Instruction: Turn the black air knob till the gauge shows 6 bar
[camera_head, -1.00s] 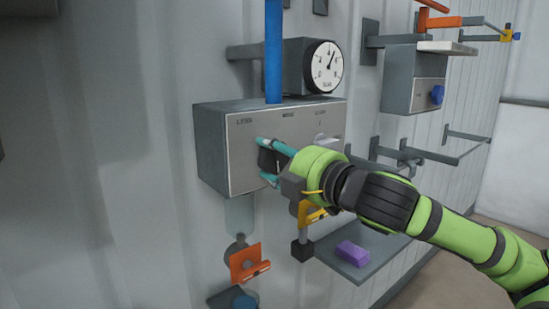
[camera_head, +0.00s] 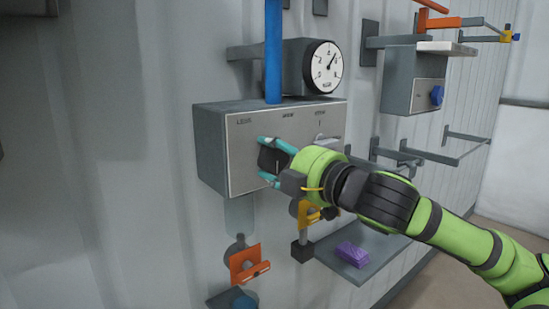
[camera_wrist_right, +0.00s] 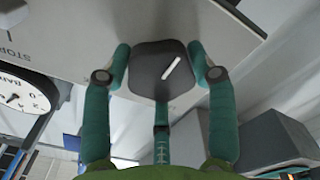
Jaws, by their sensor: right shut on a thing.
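The black air knob (camera_head: 272,160) is on the front face of the grey control box (camera_head: 243,170). My right gripper (camera_head: 265,158) is shut on the knob, with teal fingers above and below it. In the right wrist view the knob (camera_wrist_right: 150,84) shows a white line mark tilted to the upper right, with the gripper fingers (camera_wrist_right: 158,60) on both sides. The round white gauge (camera_head: 324,67) stands above the box. Its needle points up and slightly right; the numbers are too small to read surely. The gauge (camera_wrist_right: 22,95) is cut off in the wrist view. My left gripper is not seen.
A blue vertical pipe (camera_head: 273,50) rises behind the box top. Another box with a blue knob (camera_head: 437,95) is at right. Open space lies left of the box.

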